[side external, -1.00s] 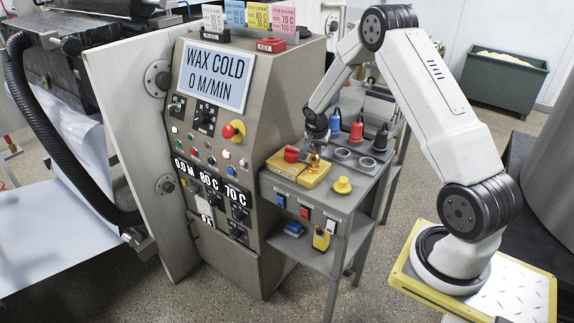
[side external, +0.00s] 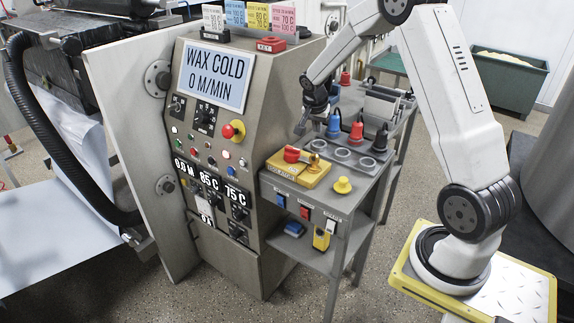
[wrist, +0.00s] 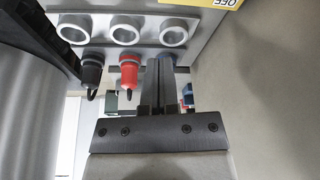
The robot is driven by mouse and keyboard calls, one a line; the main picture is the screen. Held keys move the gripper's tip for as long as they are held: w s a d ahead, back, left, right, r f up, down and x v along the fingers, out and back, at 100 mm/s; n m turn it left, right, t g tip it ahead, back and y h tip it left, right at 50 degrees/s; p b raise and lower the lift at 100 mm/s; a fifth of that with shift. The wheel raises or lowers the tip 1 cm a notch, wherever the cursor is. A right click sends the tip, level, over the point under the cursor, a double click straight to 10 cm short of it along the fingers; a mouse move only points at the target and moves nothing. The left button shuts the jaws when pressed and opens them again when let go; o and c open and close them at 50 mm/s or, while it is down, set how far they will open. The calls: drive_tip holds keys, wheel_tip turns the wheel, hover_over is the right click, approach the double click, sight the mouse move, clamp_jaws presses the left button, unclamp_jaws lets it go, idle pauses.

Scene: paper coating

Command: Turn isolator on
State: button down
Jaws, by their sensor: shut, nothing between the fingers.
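The isolator (side external: 300,170) is a yellow box on top of the grey cart, with a red rotary handle (side external: 291,154) and a brass-coloured part beside it. Which way the handle points is too small to tell. My gripper (side external: 299,131) is shut and empty, above and behind the isolator, apart from it. In the wrist view, my gripper (wrist: 159,66) shows its closed fingers beside the red plug. A corner of the yellow isolator plate (wrist: 203,3) with the letters OFF shows at the top edge there.

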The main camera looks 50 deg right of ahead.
sight(298, 155)
drive_tip(key=shift+w+r+m, duration=0.1)
drive_tip(key=shift+w+m, duration=0.4)
drive_tip(key=shift+m, duration=0.1)
drive_tip(key=x, duration=0.9)
drive_tip(key=shift+s+d+f, duration=0.15)
drive_tip(key=shift+d+f, duration=0.05)
drive_tip(key=shift+f, duration=0.05)
drive_tip(key=shift+a+f, duration=0.25)
drive_tip(key=shift+a, duration=0.3)
drive_tip(key=shift+s+a, duration=0.15)
drive_tip(key=shift+a, duration=0.5)
drive_tip(key=shift+s+a, duration=0.15)
drive_tip(key=shift+a, duration=0.55)
drive_tip(key=shift+s+a, duration=0.1)
drive_tip(key=shift+a, duration=0.5)
drive_tip(key=shift+s+a, duration=0.1)
drive_tip(key=shift+a, duration=0.25)
